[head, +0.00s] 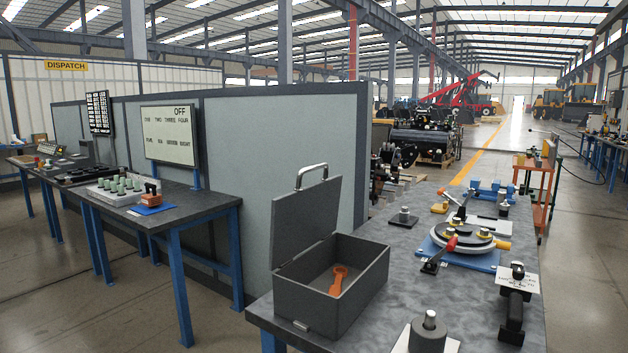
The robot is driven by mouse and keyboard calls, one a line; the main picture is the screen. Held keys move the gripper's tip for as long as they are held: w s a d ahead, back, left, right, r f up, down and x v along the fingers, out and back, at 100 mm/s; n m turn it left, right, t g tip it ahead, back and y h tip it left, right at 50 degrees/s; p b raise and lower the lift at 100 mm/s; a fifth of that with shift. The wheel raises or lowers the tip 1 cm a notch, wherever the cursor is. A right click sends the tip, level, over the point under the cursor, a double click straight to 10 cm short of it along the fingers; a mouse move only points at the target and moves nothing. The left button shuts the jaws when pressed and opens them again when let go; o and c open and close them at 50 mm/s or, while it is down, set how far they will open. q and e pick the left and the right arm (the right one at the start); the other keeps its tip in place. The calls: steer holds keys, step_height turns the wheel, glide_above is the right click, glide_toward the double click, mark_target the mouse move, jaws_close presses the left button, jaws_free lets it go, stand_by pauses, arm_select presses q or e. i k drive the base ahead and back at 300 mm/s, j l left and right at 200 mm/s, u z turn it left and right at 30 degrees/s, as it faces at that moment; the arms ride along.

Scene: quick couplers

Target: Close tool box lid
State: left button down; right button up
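The dark grey tool box (316,302) stands at the near left corner of the workbench. Its lid (305,222) is open and stands nearly upright at the box's left side, with a metal handle (312,170) on its top edge. An orange wrench-like tool (338,280) lies inside the box. A small light latch piece (301,326) shows on the near side of the box. Neither of my grippers is in view.
The workbench (385,283) holds a round fixture on a blue plate (452,255), a black tool (514,310) by a white card, and a grey cylinder (429,330). A grey partition (235,150) stands behind the lid. Another bench (190,208) is at left.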

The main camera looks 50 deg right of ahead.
mark_target(301, 218)
steer(key=i+z, duration=0.2)
steer(key=z, duration=0.25)
steer(key=i+j+z, duration=0.15)
steer(key=z, duration=0.3)
steer(key=i+j+z, duration=0.2)
steer(key=z, duration=0.3)
steer(key=i+j+z, duration=0.2)
steer(key=z, duration=0.25)
steer(key=i+j+z, duration=0.1)
steer(key=j+z, duration=0.35)
steer(key=l, duration=0.1)
